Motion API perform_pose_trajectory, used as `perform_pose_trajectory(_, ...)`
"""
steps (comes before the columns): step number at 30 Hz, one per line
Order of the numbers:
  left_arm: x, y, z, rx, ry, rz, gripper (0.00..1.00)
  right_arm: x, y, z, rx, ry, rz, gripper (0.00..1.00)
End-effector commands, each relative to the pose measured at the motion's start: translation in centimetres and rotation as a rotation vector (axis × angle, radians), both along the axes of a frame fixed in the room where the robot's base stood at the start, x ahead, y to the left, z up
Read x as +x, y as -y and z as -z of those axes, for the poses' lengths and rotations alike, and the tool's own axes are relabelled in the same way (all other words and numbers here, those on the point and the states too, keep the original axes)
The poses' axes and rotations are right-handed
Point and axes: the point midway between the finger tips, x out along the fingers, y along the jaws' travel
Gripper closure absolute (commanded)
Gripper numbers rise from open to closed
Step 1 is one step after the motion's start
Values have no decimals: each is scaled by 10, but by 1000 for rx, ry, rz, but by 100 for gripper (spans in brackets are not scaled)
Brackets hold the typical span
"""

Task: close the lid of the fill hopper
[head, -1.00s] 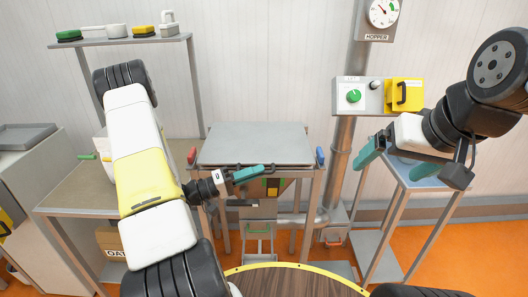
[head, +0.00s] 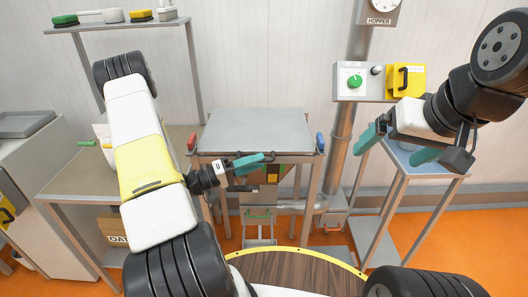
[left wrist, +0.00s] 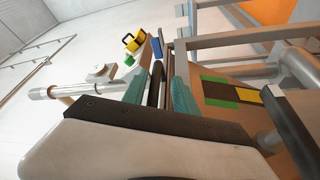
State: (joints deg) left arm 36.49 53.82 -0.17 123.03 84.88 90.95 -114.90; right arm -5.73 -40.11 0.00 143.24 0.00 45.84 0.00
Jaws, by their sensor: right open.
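The fill hopper's grey lid (head: 258,130) lies flat across the top of the hopper frame (head: 309,178) in the head view. My left gripper (head: 248,174) is at the hopper's front, just below the lid's near edge. In the left wrist view, the left gripper's teal fingers (left wrist: 160,92) stand apart on either side of a dark bar (left wrist: 155,84). I cannot tell whether they touch it. My right gripper (head: 398,148) is open and empty, in the air to the right of the hopper.
A red part (head: 192,141) and a blue part (head: 320,142) flank the lid. A control box (head: 362,88) with a green knob is on the pipe at the right. A side table (head: 430,172) stands below my right gripper. A bench (head: 75,182) stands at the left.

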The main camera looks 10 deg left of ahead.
Motion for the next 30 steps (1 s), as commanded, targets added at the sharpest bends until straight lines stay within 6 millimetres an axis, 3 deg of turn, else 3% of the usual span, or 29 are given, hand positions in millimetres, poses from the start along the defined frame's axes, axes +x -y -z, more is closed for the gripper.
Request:
perform_pose_trajectory(15, -37, -60, 11, 1, -1, -3, 66, 0, 0, 0, 0, 0, 0, 6)
perform_pose_trajectory(30, -41, -65, 12, 1, -2, -1, 66, 0, 0, 0, 0, 0, 0, 6)
